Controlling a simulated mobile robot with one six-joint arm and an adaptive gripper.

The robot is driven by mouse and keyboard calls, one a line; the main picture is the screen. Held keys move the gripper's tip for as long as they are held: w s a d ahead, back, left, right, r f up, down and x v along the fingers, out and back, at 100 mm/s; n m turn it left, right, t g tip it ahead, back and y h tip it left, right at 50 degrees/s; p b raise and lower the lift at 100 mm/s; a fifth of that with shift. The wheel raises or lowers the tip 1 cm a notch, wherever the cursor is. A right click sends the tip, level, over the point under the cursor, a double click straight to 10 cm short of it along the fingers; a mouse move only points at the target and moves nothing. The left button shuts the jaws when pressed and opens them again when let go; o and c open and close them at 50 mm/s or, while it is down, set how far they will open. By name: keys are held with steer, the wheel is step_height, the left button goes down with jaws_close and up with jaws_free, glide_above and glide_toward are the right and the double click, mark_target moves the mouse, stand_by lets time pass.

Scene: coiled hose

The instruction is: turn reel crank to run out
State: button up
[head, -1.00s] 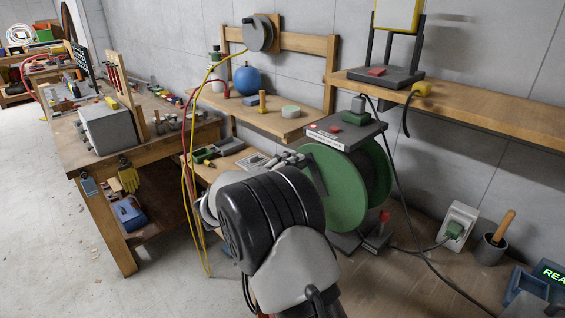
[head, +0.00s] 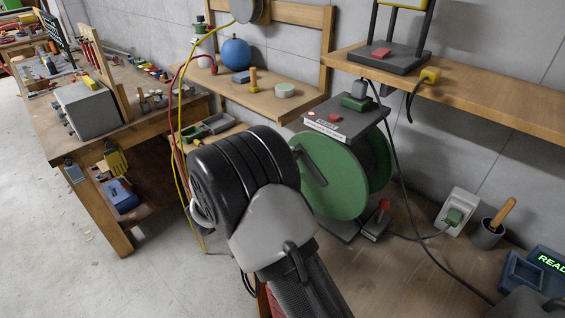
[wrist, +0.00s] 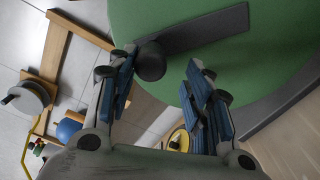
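The green hose reel (head: 335,190) stands on the bench under a dark control box (head: 345,122). Its crank (head: 310,162) is a dark grey bar on the green side disc. In the wrist view the crank bar (wrist: 208,30) crosses the disc and ends in a round dark knob (wrist: 151,62). My gripper (wrist: 165,75) is open, its blue-padded fingers apart. The knob lies near the tip of the left finger, on its inner side; I cannot tell whether they touch.
A red-topped lever (head: 383,206) stands by the reel's base. A wall socket (head: 455,212), a grey cup with a wooden handle (head: 492,226) and a dark cable lie to the right. A wooden shelf (head: 480,92) runs above. Yellow and red lines hang at left.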

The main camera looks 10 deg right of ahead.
steer(key=shift+s+a, duration=0.1)
steer(key=b+v, duration=0.2)
steer(key=v, duration=1.7)
steer(key=shift+s+a, duration=0.25)
steer(key=shift+a, duration=0.05)
stand_by(0.8)
steer(key=shift+f, duration=0.1)
steer(key=shift+c, duration=0.2)
